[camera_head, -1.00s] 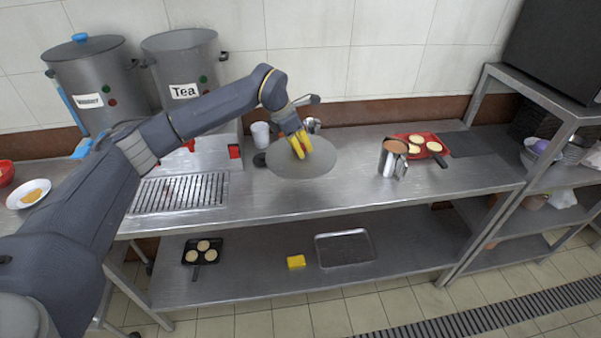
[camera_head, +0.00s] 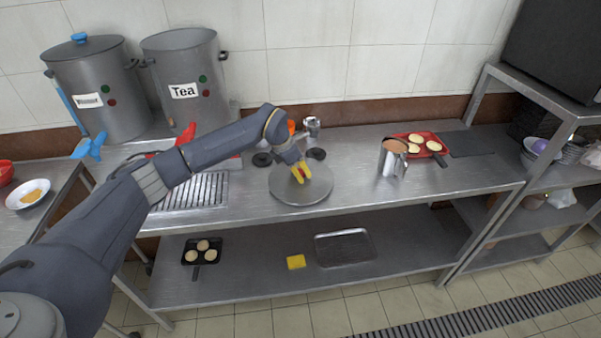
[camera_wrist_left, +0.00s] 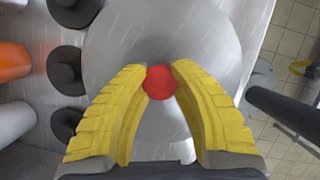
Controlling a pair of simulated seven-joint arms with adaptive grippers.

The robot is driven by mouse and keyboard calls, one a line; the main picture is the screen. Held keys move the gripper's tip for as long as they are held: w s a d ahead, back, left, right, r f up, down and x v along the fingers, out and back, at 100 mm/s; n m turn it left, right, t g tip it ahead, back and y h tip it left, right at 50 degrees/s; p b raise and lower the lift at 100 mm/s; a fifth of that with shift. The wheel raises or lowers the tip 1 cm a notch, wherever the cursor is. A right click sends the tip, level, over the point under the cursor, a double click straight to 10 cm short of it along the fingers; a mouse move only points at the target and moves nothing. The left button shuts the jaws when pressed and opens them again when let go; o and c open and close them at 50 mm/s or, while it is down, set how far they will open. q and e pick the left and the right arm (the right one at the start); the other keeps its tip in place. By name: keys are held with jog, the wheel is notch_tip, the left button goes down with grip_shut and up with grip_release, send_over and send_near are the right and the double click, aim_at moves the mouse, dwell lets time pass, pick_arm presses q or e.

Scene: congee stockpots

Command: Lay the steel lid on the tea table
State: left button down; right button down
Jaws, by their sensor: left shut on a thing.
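The steel lid (camera_head: 312,190) is a round grey disc at the middle of the steel table (camera_head: 450,178), lying level at or just above its top; I cannot tell whether it touches. My left gripper (camera_head: 300,172) is above the lid's centre with its yellow fingers pointing down. In the left wrist view the fingers are shut on the lid's red knob (camera_wrist_left: 160,83), with the lid's disc (camera_wrist_left: 205,50) spreading behind them. The grey Tea pot (camera_head: 185,65) stands at the back left with its top open. My right gripper is not in view.
Dark round knobs (camera_wrist_left: 66,70) and an orange cylinder (camera_wrist_left: 12,62) lie beside the lid. A steel pitcher (camera_head: 392,158) and a red tray (camera_head: 418,146) stand to the right. A pot with a blue-knobbed lid (camera_head: 95,85) is at far left. The front strip is clear.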

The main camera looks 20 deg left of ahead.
pick_arm(q)
jog(key=c, duration=1.2)
grip_release()
jog(key=v, duration=1.2)
